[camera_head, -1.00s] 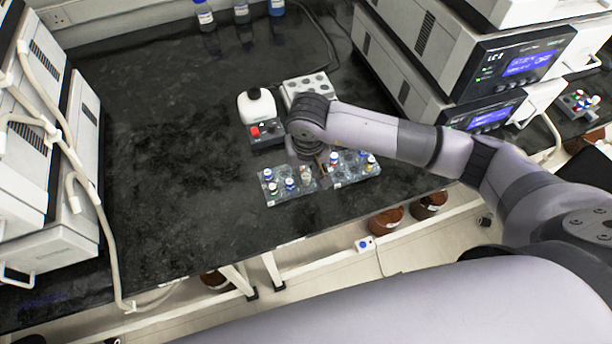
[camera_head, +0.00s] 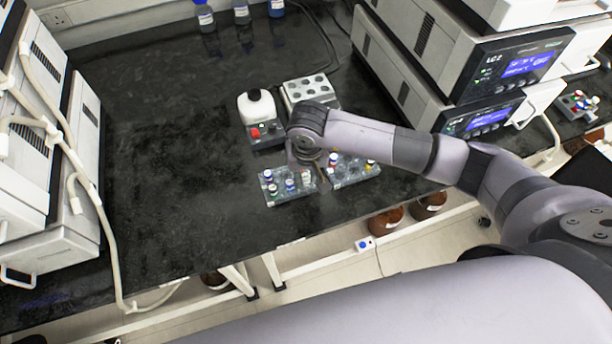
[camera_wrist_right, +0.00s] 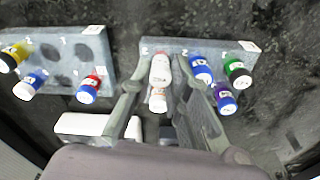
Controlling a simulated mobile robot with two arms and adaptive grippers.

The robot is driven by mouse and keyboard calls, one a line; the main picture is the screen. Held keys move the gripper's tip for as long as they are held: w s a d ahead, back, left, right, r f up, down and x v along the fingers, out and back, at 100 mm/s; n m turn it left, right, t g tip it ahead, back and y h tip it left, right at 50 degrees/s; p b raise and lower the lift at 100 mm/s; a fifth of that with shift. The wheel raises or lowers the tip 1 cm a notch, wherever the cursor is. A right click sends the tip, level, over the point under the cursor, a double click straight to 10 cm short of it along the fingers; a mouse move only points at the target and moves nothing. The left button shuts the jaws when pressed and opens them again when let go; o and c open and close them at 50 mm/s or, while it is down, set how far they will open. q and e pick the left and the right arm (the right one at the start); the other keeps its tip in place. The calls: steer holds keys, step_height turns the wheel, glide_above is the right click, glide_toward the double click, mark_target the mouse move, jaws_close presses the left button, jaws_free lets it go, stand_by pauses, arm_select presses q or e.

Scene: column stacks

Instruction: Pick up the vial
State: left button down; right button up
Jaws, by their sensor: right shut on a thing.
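The vial, white with red parts (camera_wrist_right: 158,98), is between the two fingers of my right gripper (camera_wrist_right: 157,112) in the right wrist view. My left gripper is not in view.
Instruments (camera_head: 500,75) stand at the right.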

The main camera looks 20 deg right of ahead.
mark_target(306, 177)
step_height(306, 177, up, 20)
steer(key=b, duration=0.3)
steer(key=o, duration=0.3)
jaws_close()
